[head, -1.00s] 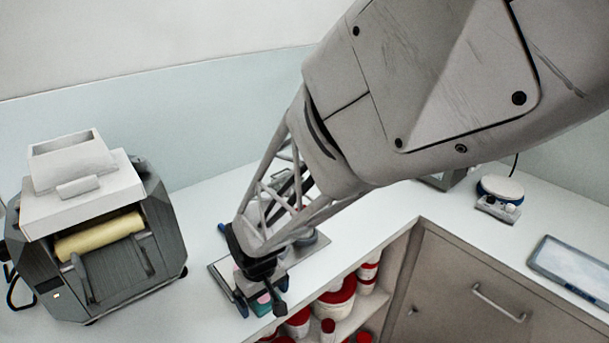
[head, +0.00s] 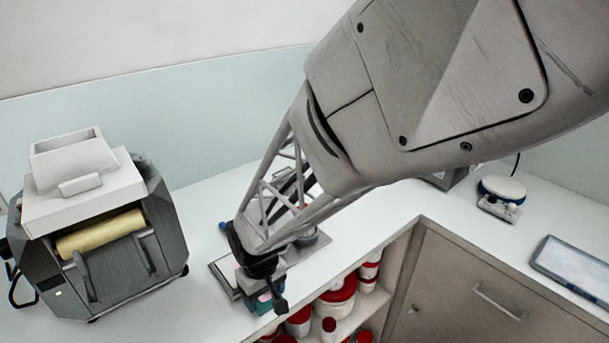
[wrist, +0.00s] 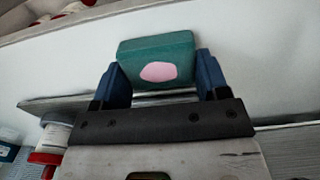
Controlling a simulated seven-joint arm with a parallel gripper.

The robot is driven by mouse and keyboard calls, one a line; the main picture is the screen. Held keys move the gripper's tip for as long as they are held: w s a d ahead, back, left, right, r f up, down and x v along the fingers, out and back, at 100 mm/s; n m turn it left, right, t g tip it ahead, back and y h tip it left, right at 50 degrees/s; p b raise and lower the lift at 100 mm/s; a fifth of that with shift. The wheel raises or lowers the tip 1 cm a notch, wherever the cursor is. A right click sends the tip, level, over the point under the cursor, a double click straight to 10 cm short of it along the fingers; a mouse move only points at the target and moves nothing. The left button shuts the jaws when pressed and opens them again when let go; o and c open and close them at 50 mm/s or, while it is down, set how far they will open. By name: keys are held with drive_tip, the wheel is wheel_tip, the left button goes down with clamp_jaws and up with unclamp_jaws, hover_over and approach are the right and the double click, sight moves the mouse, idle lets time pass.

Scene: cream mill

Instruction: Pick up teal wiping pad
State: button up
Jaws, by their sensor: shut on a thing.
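The teal wiping pad (wrist: 150,48) is a small block with a pink oval patch on the side facing the wrist camera. My gripper (wrist: 161,72) has its two blue fingers on either side of the pad and is shut on it. In the head view my gripper (head: 260,300) is low at the counter's front edge, over the near part of a flat grey tray (head: 222,268). Only a small bit of the pad (head: 265,298) shows there, partly hidden by the gripper. I cannot tell whether the pad still touches the surface below.
A grey mill with a cream roller (head: 100,235) stands at the left. Red-lidded tubs (head: 338,295) sit on the shelf below the counter. A round white-topped device (head: 503,188) and a tablet-like panel (head: 572,262) are at the right.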

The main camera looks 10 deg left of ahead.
drive_tip(key=shift+r, duration=0.4)
wheel_tip(320, 180, up, 3)
drive_tip(key=shift+f, duration=0.1)
drive_tip(key=s+d+r, duration=0.1)
drive_tip(key=s+d, duration=0.8)
drive_tip(key=s, duration=0.3)
drive_tip(key=shift+s+d+r, duration=0.15)
drive_tip(key=shift+s+d, duration=0.15)
drive_tip(key=shift+s, duration=0.1)
drive_tip(key=o, duration=0.4)
drive_tip(key=c, duration=0.3)
drive_tip(key=shift+w+a+r+m, duration=0.95)
drive_tip(key=shift+w+a+m, duration=0.55)
drive_tip(key=shift+w+a, duration=1.9)
drive_tip(key=shift+w+a+r+m, duration=0.9)
drive_tip(key=shift+w+a+m, duration=0.6)
drive_tip(key=shift+w+a, duration=1.95)
drive_tip(key=shift+w+a+r+m, duration=0.95)
drive_tip(key=shift+w+a+m, duration=0.55)
drive_tip(key=shift+w+a, duration=1.9)
drive_tip(key=shift+c, duration=0.2)
